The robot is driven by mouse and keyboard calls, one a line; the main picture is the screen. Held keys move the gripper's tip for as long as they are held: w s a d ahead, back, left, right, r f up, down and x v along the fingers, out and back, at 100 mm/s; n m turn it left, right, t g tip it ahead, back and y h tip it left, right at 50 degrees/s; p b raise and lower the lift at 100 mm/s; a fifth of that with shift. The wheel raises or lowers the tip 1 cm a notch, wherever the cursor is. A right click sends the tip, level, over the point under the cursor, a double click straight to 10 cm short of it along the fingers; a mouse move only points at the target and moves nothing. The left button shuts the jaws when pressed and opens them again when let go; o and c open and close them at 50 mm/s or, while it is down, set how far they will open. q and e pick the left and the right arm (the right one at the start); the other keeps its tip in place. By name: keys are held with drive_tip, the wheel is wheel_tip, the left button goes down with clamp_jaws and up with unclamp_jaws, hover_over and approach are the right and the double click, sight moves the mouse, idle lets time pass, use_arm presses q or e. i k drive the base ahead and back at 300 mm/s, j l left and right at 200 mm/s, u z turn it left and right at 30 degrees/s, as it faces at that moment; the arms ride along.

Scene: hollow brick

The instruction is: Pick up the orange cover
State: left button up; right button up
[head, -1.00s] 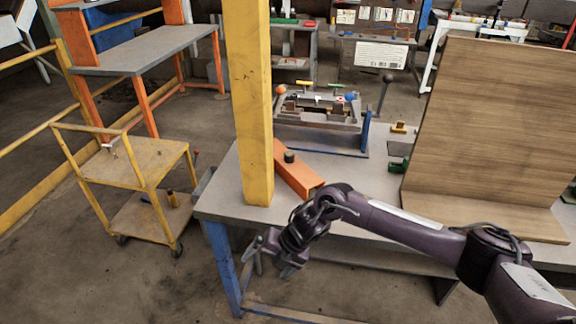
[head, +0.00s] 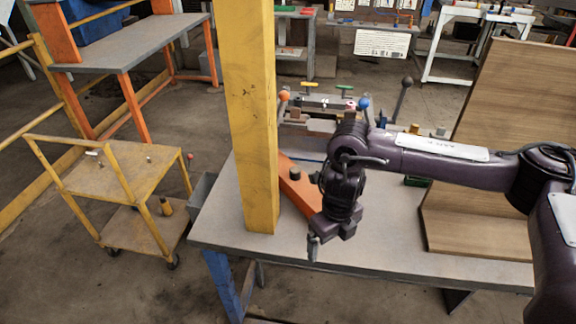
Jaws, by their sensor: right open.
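The orange cover (head: 300,190) is a long orange piece with a dark round knob on top. It lies on the grey workbench (head: 390,240), just right of the yellow post. My right gripper (head: 313,246) points down over the near part of the bench, close to the cover's near end. It is open and empty. My right wrist and forearm hide the cover's right side and part of its near end. I cannot tell whether the gripper touches the bench. My left gripper is not in view.
A thick yellow post (head: 252,120) stands against the cover's left side. A fixture with coloured knobs (head: 322,112) sits behind my arm. A tall wooden panel (head: 500,150) stands on the right. A yellow cart (head: 115,180) is at left. The bench's front is clear.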

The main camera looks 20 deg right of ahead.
sight(294, 182)
drive_tip(key=i, duration=1)
